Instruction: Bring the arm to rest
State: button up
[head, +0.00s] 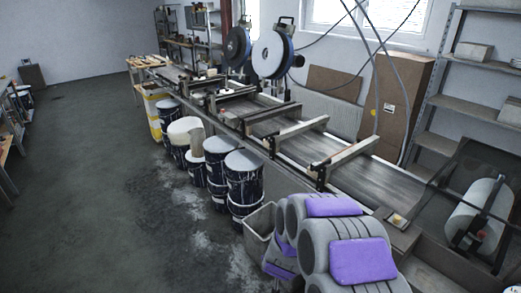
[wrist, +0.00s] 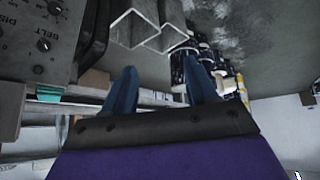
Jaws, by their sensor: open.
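My gripper (wrist: 162,88) shows in the wrist view with two dark blue fingers spread apart. Nothing is held between them. Behind the fingers are rails of the conveyor frame and paint drums; I see no contact with them. The wrist picture appears upside down, with the floor at the top. In the head view, grey rounded parts with purple pads, which appear to be my own arm, are bunched at the lower right. My gripper's fingers cannot be made out there.
The conveyor (head: 400,185) runs from the near right to the far left. Black drums (head: 244,180) and a grey bin (head: 258,224) line its near side. A control panel (wrist: 38,38) is at the wrist view's upper left. The floor (head: 95,190) at left is mostly clear.

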jog(key=s+r+g+y, duration=0.3)
jog(key=s+r+g, duration=0.1)
jog(key=s+r, duration=1.1)
jog(key=s+d+r+g+h, duration=0.1)
jog(key=s+d+r, duration=0.3)
jog(key=s, duration=0.8)
jog(key=s+d+r+m+g+h+b, duration=0.1)
jog(key=s+d+r+g, duration=0.2)
jog(key=s, duration=0.9)
jog(key=shift+s+d+r+g+h, duration=0.4)
jog(key=shift+d+r, duration=0.25)
jog(key=shift+d, duration=0.25)
